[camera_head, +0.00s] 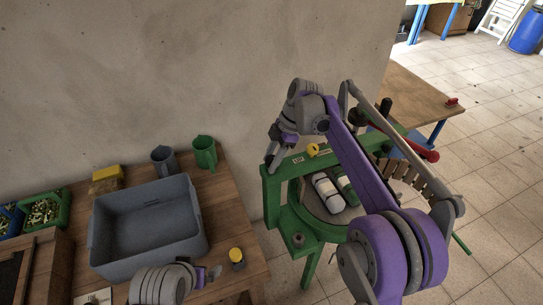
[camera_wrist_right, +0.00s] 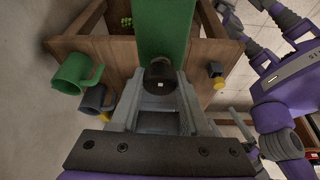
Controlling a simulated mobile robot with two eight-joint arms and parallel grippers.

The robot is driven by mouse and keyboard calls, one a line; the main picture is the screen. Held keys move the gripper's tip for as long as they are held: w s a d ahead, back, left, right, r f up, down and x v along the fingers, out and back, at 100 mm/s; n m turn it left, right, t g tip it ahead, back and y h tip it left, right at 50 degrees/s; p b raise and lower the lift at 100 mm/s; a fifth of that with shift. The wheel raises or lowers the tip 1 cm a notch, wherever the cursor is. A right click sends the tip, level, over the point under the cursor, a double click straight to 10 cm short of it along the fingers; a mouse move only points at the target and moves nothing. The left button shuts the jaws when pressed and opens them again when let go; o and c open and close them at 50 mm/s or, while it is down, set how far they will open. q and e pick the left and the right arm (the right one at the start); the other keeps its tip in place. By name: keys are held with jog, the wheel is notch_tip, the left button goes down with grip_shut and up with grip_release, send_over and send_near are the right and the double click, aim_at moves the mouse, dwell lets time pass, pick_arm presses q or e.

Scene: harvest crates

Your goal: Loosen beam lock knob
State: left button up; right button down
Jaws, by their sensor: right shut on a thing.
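A green frame with a top beam (camera_head: 292,166) stands right of the wooden table, and the beam fills the top middle of the right wrist view (camera_wrist_right: 165,28). A dark round knob (camera_wrist_right: 160,75) with a small white mark sits at the beam's end. My right gripper (camera_head: 273,158) is at the beam's left end. In the right wrist view its grey fingers (camera_wrist_right: 160,98) are shut around the knob. The knob is hidden behind the gripper in the head view. My left gripper (camera_head: 212,273) is low over the table's front, near a yellow-lidded jar (camera_head: 236,256); its opening is unclear.
A grey crate (camera_head: 200,235) stands on the wooden table (camera_head: 240,215). Two white-and-green rolls (camera_head: 327,193) lie inside the green frame. A red-ended bar (camera_head: 425,153) is at its right.

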pick_arm(q)
jog(key=shift+w+r, duration=0.15)
jog(key=shift+r, duration=0.25)
pick_arm(e)
jog(key=shift+n, duration=0.6)
pick_arm(q)
jog(key=shift+r, duration=0.1)
pick_arm(e)
jog(key=shift+f+g, duration=0.1)
jog(key=shift+g, duration=0.2)
jog(key=shift+c, duration=1.9)
grip_release()
pick_arm(q)
jog(key=shift+p, duration=0.3)
jog(key=shift+w+r+p, duration=0.3)
jog(key=shift+r+p, duration=0.05)
jog(key=shift+r, duration=0.2)
jog(key=shift+w+r+p, duration=0.25)
jog(key=shift+r+p, duration=0.1)
jog(key=shift+r, duration=0.2)
pick_arm(e)
jog(key=v, duration=1.1)
jog(key=shift+a, duration=0.2)
